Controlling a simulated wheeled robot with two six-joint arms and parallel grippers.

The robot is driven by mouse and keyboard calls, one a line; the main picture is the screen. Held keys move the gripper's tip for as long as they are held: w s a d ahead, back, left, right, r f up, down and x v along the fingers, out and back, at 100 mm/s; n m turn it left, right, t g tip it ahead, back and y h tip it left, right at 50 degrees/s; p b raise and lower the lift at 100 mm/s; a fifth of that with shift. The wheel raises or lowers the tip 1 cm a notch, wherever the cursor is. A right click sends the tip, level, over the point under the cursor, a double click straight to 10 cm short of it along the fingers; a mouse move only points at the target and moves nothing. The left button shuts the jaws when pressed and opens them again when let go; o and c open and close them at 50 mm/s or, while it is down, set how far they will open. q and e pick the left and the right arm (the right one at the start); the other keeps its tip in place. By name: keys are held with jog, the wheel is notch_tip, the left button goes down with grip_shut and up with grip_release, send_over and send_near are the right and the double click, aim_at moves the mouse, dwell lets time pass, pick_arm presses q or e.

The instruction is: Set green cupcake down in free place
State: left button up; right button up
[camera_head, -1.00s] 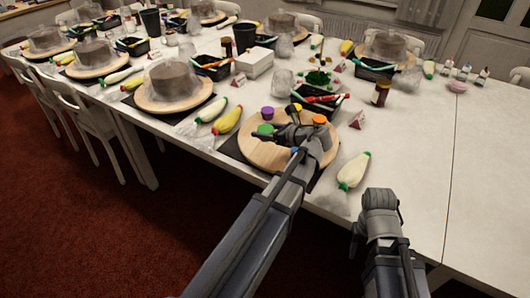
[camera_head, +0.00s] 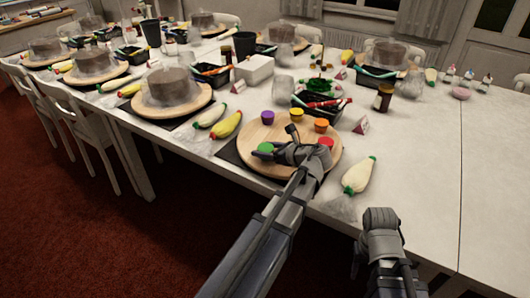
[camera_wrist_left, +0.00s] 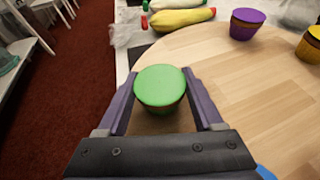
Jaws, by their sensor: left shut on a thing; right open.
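The green cupcake (camera_wrist_left: 160,88) is between the two fingers of my left gripper (camera_wrist_left: 162,105) in the left wrist view. In the head view the green cupcake (camera_head: 266,148) shows at the left edge of the round wooden turntable (camera_head: 253,132), with my left gripper (camera_head: 275,152) shut on it. I cannot tell whether its base touches the board. A purple cupcake (camera_head: 267,118), a yellow cupcake (camera_head: 296,115), an orange cupcake (camera_head: 321,125) and a red cupcake (camera_head: 326,143) stand along the board's far and right side. My right gripper (camera_head: 359,258) is at the lower right, away from the board.
Yellow and white piping bags (camera_head: 227,125) lie left of the board, and another piping bag (camera_head: 359,175) lies right of it. A black tray (camera_head: 318,106) with pens stands behind. The middle of the board shows bare wood in the left wrist view.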

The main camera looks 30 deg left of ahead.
pick_arm(q)
jog(key=shift+f, duration=0.15)
jog(key=o, duration=1.4)
jog(key=shift+c, duration=0.2)
jog(key=shift+d+r, duration=0.15)
jog(key=shift+r, duration=0.2)
jog(key=p+v, duration=0.4)
jog(key=v, duration=0.6)
jog(key=shift+d, duration=0.25)
jog(key=shift+s+d+r+p, duration=0.15)
jog(key=shift+s+d+p, duration=0.15)
jog(key=shift+d, duration=0.25)
